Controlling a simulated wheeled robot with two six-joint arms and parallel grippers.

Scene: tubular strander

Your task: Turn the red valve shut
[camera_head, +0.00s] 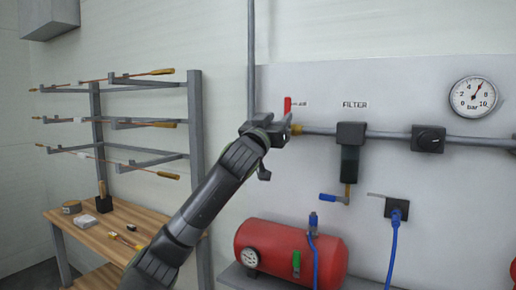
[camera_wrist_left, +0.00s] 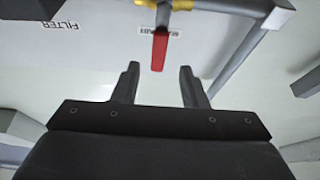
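The red valve handle (camera_head: 287,104) stands upright on the wall panel, beside a small label. It also shows in the left wrist view (camera_wrist_left: 159,50), where it hangs from a pipe with a yellow fitting (camera_wrist_left: 165,4). My left gripper (camera_head: 286,124) is in front of the valve and hides its body and the lower part of the handle in the head view. In the left wrist view the two fingers (camera_wrist_left: 160,70) are apart with nothing held. The handle's free end lies between the fingertips in that picture; I cannot tell the depth gap. My right gripper is not in view.
A pipe (camera_head: 320,131) runs right from the valve to a filter (camera_head: 350,150), a black regulator (camera_head: 428,138) and a pressure gauge (camera_head: 473,97). A red tank (camera_head: 290,250) sits below. A rack (camera_head: 195,120) and wooden bench (camera_head: 90,232) stand at the left.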

